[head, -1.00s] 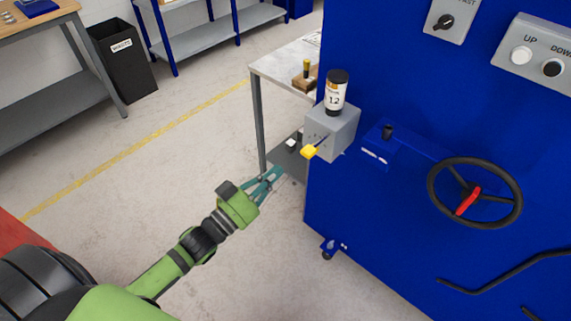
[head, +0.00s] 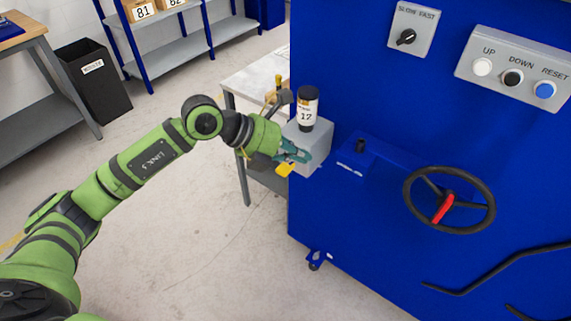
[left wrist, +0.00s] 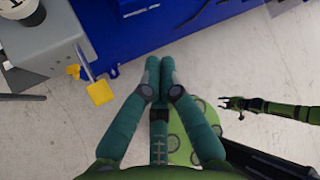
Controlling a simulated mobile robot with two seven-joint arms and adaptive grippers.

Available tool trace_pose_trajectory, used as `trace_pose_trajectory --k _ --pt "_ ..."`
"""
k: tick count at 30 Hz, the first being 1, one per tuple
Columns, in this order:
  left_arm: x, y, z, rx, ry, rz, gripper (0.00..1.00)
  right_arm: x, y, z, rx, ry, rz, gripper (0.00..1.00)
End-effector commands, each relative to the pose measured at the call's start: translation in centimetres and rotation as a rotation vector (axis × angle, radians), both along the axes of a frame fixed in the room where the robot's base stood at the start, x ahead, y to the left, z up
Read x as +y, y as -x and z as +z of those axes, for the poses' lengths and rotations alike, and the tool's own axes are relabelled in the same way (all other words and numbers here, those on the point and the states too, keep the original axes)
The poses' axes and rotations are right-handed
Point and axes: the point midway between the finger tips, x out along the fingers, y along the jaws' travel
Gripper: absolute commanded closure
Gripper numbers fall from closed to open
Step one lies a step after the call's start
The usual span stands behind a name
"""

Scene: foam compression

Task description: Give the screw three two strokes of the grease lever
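The grease lever ends in a yellow pad (head: 286,170), just below my left gripper in the head view. The left wrist view shows the yellow pad (left wrist: 99,93) on a thin rod, left of my fingers and apart from them. The lever comes from a grey box (head: 306,146) on the blue machine's side, with a dark-capped bottle labelled 12 (head: 307,112) on top. My left gripper (head: 296,152) is in front of the box. In the left wrist view its teal fingertips (left wrist: 160,64) are together with nothing between them.
The blue machine (head: 400,245) fills the right side, with a black handwheel (head: 449,200) and a button panel (head: 518,75). A table (head: 243,86) stands behind the box. A black bin (head: 92,80) is at left. The floor in front is clear.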

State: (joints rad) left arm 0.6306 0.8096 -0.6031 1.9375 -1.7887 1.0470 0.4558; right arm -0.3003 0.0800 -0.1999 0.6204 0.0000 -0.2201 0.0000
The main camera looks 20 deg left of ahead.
Motion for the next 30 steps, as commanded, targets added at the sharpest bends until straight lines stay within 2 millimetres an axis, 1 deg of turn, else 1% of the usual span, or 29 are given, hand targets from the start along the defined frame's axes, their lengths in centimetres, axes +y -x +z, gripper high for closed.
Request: trace_pose_trajectory --k 1,3,6,9,22,26,30 --pt "1.4 -1.1 0.6 -0.051 -0.084 0.018 1.00 0.0 0.0 0.1 0.000 0.000 0.000 0.60" --pt "2.9 -2.3 1.0 -0.100 -0.173 0.043 1.00 0.0 0.0 0.1 0.000 0.000 0.000 0.60" --pt "4.4 -3.3 1.5 -0.141 -0.250 0.069 1.00 0.0 0.0 0.2 -0.001 0.000 0.000 0.60" --pt "5.1 -3.8 1.8 -0.161 -0.288 0.084 1.00 0.0 0.0 0.2 -0.001 0.000 0.000 0.60" --pt "5.3 -3.9 1.7 -0.166 -0.297 0.087 1.00 0.0 0.0 0.1 0.000 0.000 0.000 0.60" --pt "5.3 -3.9 1.0 -0.165 -0.296 0.087 1.00 0.0 0.0 -0.2 0.000 0.000 0.000 0.60" --pt "5.3 -3.9 -0.3 -0.164 -0.295 0.087 1.00 0.0 0.0 -0.9 0.000 0.000 0.000 0.60"
